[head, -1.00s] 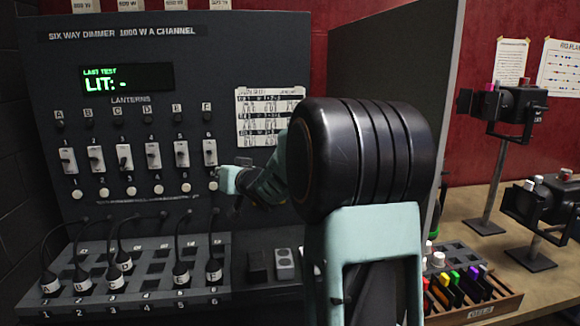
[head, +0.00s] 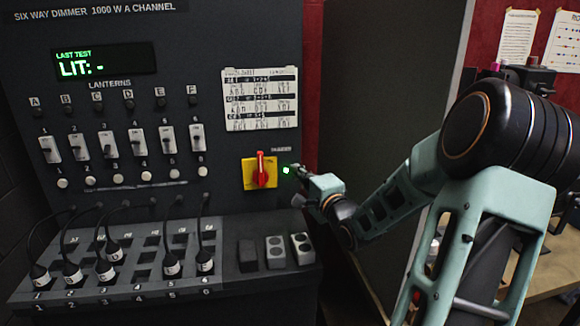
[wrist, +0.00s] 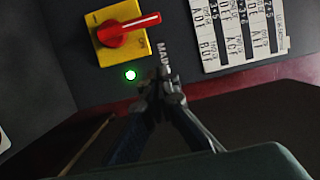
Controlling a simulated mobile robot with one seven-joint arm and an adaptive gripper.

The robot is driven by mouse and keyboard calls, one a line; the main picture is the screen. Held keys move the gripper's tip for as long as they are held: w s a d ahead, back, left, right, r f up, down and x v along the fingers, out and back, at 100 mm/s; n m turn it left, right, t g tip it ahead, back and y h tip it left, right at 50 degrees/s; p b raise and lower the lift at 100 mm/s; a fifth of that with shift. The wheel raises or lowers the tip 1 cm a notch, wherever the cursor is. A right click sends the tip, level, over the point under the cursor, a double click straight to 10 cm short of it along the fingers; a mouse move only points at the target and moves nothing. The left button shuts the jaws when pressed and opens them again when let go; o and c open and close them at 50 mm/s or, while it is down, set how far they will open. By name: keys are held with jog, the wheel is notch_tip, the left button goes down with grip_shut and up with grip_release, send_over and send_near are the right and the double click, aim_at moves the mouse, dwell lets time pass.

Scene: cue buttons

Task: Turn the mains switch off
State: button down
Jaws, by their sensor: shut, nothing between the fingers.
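The mains switch is a red rotary handle (head: 261,170) on a yellow square plate (head: 248,178), on the dimmer panel's lower right. In the head view the handle stands upright. The wrist view also shows the red handle (wrist: 128,30) and yellow plate (wrist: 108,50) at the top left. A green lamp (head: 286,170) glows just right of the plate; it also shows in the wrist view (wrist: 130,74). My gripper (head: 295,169) is right of the lamp, close to the panel and apart from the handle. Its fingers (wrist: 160,76) are shut and empty.
The dimmer panel (head: 215,60) carries a row of sliders and round buttons, with a paper chart (head: 261,98) above the switch. Plugs with cables sit in the sloped patch tray (head: 125,283) below. A dark partition (head: 370,90) stands right of the panel.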

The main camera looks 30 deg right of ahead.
aim_at(261, 169)
jog(key=w+a+p, duration=0.1)
jog(key=w+a, duration=0.2)
jog(key=w, duration=0.6)
jog(key=shift+w+a, duration=0.3)
jog(key=shift+w, duration=0.05)
jog(key=shift+w+a, duration=0.1)
